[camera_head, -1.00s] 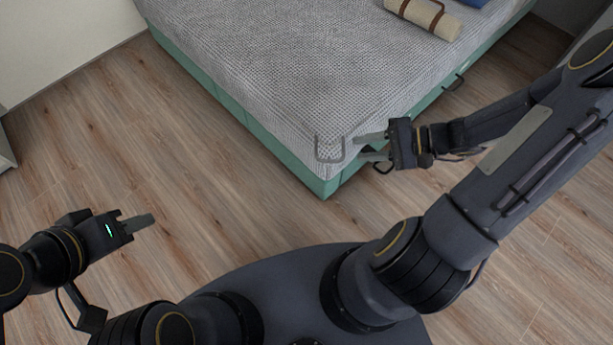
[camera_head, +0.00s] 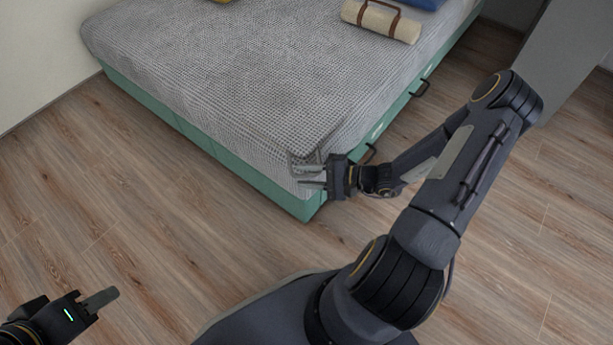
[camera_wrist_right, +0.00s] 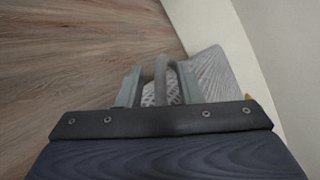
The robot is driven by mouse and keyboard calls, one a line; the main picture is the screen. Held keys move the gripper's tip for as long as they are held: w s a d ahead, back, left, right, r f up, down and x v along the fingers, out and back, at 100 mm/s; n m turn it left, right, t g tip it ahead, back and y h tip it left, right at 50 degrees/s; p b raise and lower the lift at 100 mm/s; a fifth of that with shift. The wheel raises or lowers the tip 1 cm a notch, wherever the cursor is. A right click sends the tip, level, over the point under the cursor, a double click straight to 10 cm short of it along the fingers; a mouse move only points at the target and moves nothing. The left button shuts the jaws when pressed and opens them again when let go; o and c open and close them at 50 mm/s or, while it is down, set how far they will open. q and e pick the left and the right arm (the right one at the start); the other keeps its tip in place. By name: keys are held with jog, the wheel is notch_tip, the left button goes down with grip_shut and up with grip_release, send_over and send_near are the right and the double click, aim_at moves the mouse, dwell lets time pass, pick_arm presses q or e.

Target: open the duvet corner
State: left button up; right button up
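The grey waffle-textured duvet (camera_head: 250,75) covers the bed, with its near corner over the green base. A grey loop handle (camera_head: 292,165) sits at that corner. A fold shows in the duvet beside it. My right gripper (camera_head: 304,175) is at the corner, its fingers apart and pointing left, overlapping the loop. In the right wrist view the loop (camera_wrist_right: 163,75) rises between the fingers (camera_wrist_right: 158,90), with a gap at its left; I see no firm grip. My left gripper (camera_head: 108,296) is low at the left, over the floor, away from the bed. Its fingers overlap side-on.
The green bed base (camera_head: 230,165) has dark side handles (camera_head: 420,88). A strapped beige roll (camera_head: 381,20) and a blue cushion (camera_head: 420,3) lie farther up the bed. Wooden floor (camera_head: 130,210) is clear at the left. A grey panel (camera_head: 560,60) stands at the right.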

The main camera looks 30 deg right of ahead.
grip_shut()
dwell(0.4)
